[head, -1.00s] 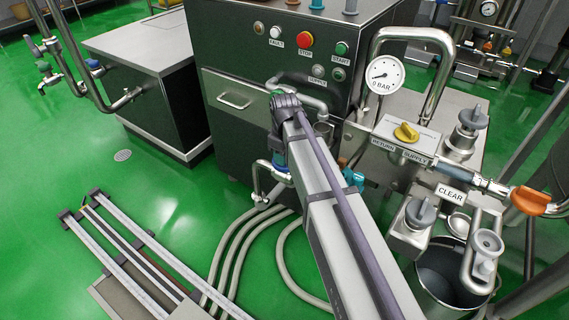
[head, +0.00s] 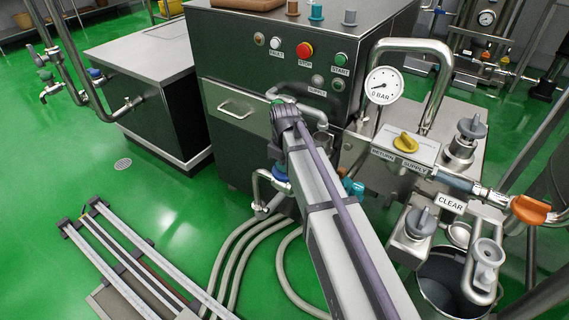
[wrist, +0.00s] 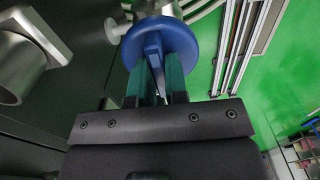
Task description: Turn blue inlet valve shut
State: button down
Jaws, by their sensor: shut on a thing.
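The blue inlet valve (wrist: 165,40) fills the top middle of the wrist view, a round blue handle with a raised grip bar, on a metal pipe body. My gripper (wrist: 155,75) is shut on the grip bar, one dark green finger on each side. The bar points roughly along the fingers. In the head view a small part of the blue valve (head: 280,173) shows left of my arm, low on the front of the dark machine. My gripper is hidden behind my arm there.
The dark machine (head: 225,140) stands close behind the valve. Curved hoses (head: 240,245) lie on the green floor in front of it. A teal fitting (head: 352,187) is right of my arm. A yellow valve (head: 406,142) and an orange valve (head: 530,209) are farther right.

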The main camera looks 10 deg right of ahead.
jog(key=m, duration=1.3)
jog(key=shift+m, duration=2.3)
jog(key=c, duration=1.1)
grip_release()
jog(key=shift+c, duration=0.2)
